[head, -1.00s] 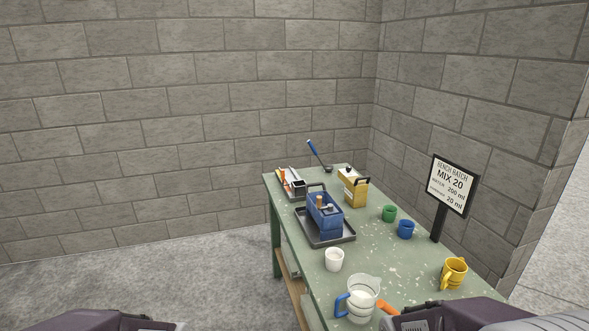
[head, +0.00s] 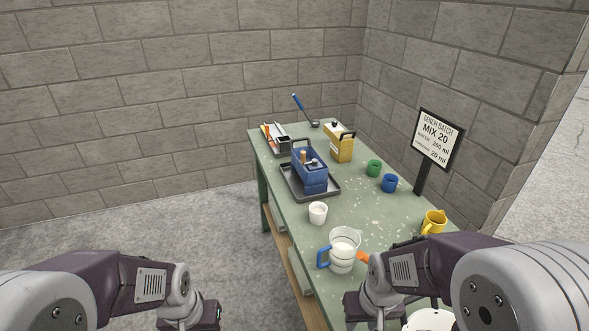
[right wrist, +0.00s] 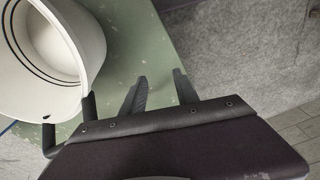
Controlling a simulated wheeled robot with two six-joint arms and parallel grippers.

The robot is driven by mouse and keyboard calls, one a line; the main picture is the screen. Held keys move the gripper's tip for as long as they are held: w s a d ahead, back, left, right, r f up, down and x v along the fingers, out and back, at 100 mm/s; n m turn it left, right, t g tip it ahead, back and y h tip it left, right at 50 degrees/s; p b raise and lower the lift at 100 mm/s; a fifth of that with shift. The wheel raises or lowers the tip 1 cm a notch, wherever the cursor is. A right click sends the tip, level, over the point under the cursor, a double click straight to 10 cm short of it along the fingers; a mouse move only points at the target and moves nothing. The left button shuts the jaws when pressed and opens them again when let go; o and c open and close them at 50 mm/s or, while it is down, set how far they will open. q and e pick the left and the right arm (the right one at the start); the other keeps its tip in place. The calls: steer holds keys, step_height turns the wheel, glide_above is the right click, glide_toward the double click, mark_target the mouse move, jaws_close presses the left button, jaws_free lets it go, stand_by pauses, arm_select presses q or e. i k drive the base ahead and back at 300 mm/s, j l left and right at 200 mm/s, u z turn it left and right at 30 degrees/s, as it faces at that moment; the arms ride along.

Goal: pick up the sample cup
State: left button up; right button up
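A small white cup (head: 318,213) stands upright on the green table in front of the blue toolbox; it looks like the sample cup, though no label shows. My right gripper (head: 362,312) is low at the table's front edge, apart from that cup and nearer to me. In the right wrist view its two fingers (right wrist: 160,90) are spread with nothing between them, so it is open. My left gripper (head: 206,316) is off the table's left side, over the floor; its fingers are hidden at the picture's bottom.
The green table (head: 280,214) holds a clear jug (head: 343,253) with a blue handle, a yellow mug (head: 433,222), a blue cup (head: 390,183) and a green cup (head: 374,168). A blue toolbox (head: 311,175) sits on a tray. A white container (right wrist: 97,45) stands beside my right gripper.

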mark_target(318, 211)
steer(key=i+j+z, duration=0.2)
steer(key=j, duration=0.25)
steer(key=i+j+z, duration=0.2)
steer(key=j, duration=0.25)
steer(key=j+z, duration=0.25)
steer(key=j, duration=0.15)
steer(key=i+j+z, duration=0.15)
steer(key=j, duration=0.2)
steer(key=i+j+z, duration=0.15)
steer(key=j, duration=0.25)
steer(key=i+j+z, duration=0.2)
steer(key=j, duration=0.2)
steer(key=i+j+z, duration=0.15)
steer(key=j, duration=0.25)
steer(key=j+z, duration=0.15)
steer(key=j, duration=0.25)
